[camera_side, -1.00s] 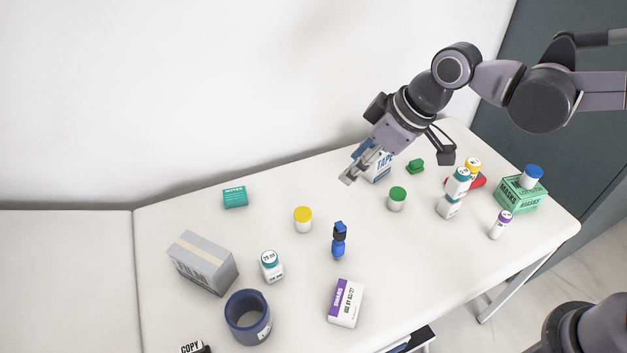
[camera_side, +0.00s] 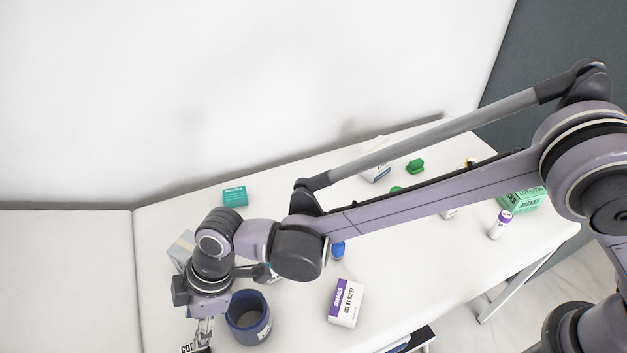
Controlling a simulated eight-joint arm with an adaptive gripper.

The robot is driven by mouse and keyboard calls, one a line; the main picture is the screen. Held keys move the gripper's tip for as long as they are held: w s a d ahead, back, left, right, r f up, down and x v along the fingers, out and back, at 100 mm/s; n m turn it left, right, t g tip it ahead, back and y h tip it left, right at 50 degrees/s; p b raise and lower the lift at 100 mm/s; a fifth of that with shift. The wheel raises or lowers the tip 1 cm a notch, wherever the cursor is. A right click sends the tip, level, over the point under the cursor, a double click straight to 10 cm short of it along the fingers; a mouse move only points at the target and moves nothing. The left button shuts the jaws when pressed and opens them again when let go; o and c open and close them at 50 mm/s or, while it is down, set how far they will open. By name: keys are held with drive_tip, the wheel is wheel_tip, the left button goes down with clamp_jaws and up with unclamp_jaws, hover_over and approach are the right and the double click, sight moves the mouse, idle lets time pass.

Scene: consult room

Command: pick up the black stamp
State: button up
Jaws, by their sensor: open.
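The black stamp (camera_side: 187,349), with a white label whose lettering is partly covered, is at the bottom edge of the picture, at the near left of the table. It is cut off by the frame and mostly hidden behind my gripper. My gripper (camera_side: 203,341) points down directly at the stamp, with its jaws open. Whether the fingers are around the stamp or just above it, I cannot tell.
A dark blue cup (camera_side: 248,318) stands just right of my gripper. A grey box (camera_side: 181,249) is behind it, partly hidden by my arm. A purple-and-white box (camera_side: 346,303) lies farther right. A teal box (camera_side: 235,196) sits at the back.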

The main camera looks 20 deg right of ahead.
sight(191, 347)
drive_tip(key=shift+x, duration=5.35)
drive_tip(key=shift+w+d, duration=0.1)
drive_tip(key=shift+w, duration=0.05)
clamp_jaws()
